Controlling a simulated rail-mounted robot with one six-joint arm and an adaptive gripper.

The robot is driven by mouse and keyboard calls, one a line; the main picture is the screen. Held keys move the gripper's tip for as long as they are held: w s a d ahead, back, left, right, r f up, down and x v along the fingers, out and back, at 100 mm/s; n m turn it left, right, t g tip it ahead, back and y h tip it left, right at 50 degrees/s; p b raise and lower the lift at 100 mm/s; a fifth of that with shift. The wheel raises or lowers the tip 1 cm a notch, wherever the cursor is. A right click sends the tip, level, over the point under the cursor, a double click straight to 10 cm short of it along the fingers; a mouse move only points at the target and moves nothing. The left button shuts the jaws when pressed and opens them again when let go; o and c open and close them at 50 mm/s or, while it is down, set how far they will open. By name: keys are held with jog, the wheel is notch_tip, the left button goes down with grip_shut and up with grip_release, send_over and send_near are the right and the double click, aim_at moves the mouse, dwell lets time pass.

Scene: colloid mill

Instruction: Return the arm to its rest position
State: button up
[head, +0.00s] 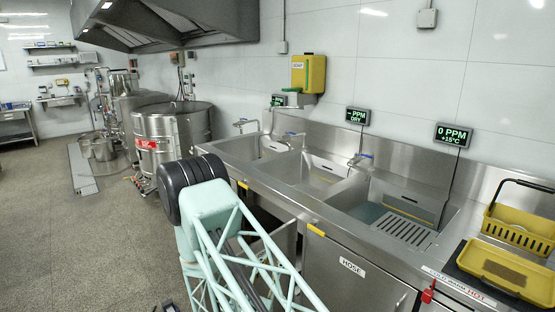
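My arm's mint-green lattice link and its dark rounded joint (192,175) show in the lower middle of the head view. The joint is raised in front of the left end of the sink counter. My gripper cannot be made out in this view. A small dark part shows at the bottom edge, left of the link; I cannot tell what it is.
A steel counter with three sink basins (385,205) runs along the right wall. A yellow basket (520,229) and yellow tray (508,272) sit at its right end. Steel vessels (170,135) stand at the back left. Open floor (70,235) lies at the left.

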jog(key=s+d+r+m+g+h, duration=0.3)
jog(key=d+r+m+g+h, duration=0.4)
jog(key=d+r, duration=0.95)
jog(key=s+d+r+m+g+h, duration=0.3)
jog(key=s+d+r+m+g, duration=0.7)
jog(key=s+d, duration=0.5)
jog(key=s+d+r+m+g+y, duration=0.2)
jog(key=s+d+m+y, duration=0.1)
jog(key=s, duration=0.7)
jog(key=s+d+r+m+g+y, duration=0.1)
jog(key=s+d+r+m+y, duration=0.2)
jog(key=s, duration=0.6)
jog(key=s+a+r+m+t+y, duration=0.2)
jog(key=s+a+m+y, duration=0.2)
jog(key=s+a, duration=0.3)
jog(key=s+a+r+m+t+y, duration=0.2)
jog(key=s+a+m+t+y, duration=0.1)
jog(key=s+a+y, duration=0.3)
jog(key=shift+s+a+r+m, duration=0.15)
jog(key=shift+s+a+m, duration=0.45)
jog(key=shift+a+m, duration=0.3)
